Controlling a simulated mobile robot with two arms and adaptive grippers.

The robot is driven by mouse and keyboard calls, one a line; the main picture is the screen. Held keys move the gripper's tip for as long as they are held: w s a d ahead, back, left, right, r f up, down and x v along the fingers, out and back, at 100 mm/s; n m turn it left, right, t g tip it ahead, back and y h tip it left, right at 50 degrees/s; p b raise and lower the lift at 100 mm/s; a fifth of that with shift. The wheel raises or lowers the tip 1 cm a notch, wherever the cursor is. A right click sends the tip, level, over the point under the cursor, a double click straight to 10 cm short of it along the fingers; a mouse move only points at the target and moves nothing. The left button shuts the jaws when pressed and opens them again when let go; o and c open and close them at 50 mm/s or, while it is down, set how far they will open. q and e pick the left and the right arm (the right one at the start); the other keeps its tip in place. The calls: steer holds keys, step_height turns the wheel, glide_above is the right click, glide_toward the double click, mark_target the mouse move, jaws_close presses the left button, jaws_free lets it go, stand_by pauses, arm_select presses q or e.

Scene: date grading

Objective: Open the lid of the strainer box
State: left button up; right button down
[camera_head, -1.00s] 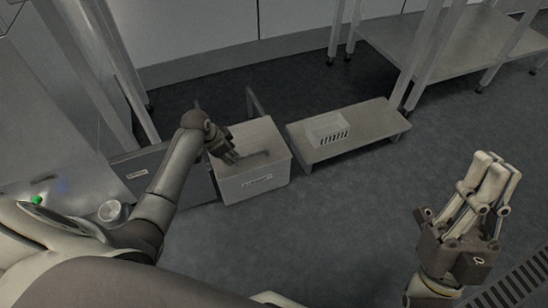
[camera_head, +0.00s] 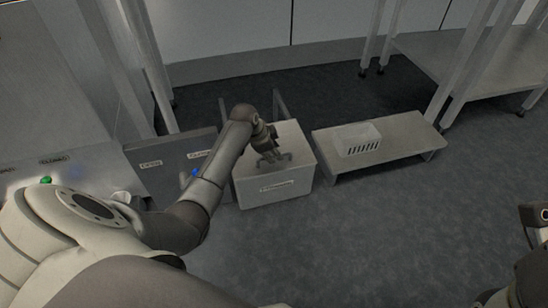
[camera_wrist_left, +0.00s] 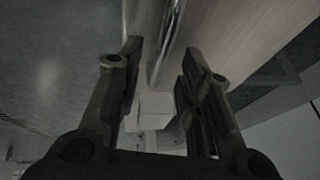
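The strainer box is a pale box (camera_head: 272,190) with a label on its front, standing on the floor at the middle of the head view. Its lid (camera_head: 293,133) lies flat and closed. My left gripper (camera_head: 273,158) is just over the lid. In the left wrist view its two fingers (camera_wrist_left: 158,70) are open and apart, with a thin metal handle (camera_wrist_left: 164,45) showing between them and the pale lid surface (camera_wrist_left: 225,40) behind. I cannot tell whether the fingers touch the handle. My right gripper (camera_head: 535,225) is cut off at the right edge.
A low bench (camera_head: 400,140) right of the box carries a white slotted basket (camera_head: 358,140). A grey labelled panel (camera_head: 165,165) stands left of the box. Metal shelving (camera_head: 470,60) is at the back right. The floor in front is clear.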

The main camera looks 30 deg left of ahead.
arm_select(q)
steer(key=shift+b+x, duration=0.3)
steer(key=shift+x, duration=0.55)
jaws_close()
